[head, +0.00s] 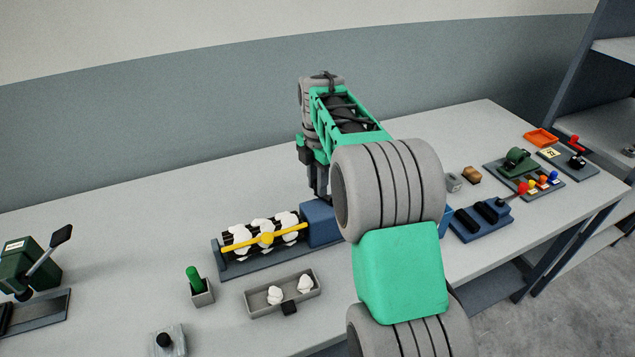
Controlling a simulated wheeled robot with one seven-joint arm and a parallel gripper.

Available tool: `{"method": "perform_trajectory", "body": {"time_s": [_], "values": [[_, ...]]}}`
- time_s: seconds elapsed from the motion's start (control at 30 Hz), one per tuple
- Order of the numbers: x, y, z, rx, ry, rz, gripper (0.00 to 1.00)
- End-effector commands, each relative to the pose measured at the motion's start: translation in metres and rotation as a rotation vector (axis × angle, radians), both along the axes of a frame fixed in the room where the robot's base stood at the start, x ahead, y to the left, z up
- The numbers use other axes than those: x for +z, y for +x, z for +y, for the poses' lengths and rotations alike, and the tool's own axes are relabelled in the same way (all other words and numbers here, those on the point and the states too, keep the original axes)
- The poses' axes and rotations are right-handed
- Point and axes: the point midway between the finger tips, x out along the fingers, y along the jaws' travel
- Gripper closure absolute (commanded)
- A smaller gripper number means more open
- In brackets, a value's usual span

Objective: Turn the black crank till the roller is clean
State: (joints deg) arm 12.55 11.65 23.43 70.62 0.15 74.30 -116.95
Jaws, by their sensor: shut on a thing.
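The dark roller (283,222) lies in a grey-based machine at mid-table, with several white fluff clumps (241,236) on it. A yellow bar (293,232) with a round knob runs slantwise across its front. A blue housing (320,222) stands at the roller's right end. My gripper (319,192) points down just behind and above this housing, its dark fingers closed together. The black crank cannot be made out apart from the dark fingers; the grip is at the place beside the housing. My arm hides what lies right of the housing.
In front stand a grey tray (257,305) with white clumps and a green-handled tool in a holder (194,281). A green lever device (36,262) is at left. A blue block with black pads (481,222) and a green device (518,163) are at right. The back left table is clear.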

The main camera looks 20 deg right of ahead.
Motion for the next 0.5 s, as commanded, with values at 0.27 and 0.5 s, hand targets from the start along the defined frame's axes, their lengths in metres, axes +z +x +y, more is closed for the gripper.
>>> {"method": "perform_trajectory", "body": {"time_s": [0.27, 0.5], "values": [[0.0006, 0.0012, -0.0023, -0.050, 0.001, 0.001, 1.00], [0.0015, 0.0044, -0.0088, -0.191, 0.001, 0.000, 1.00]]}}
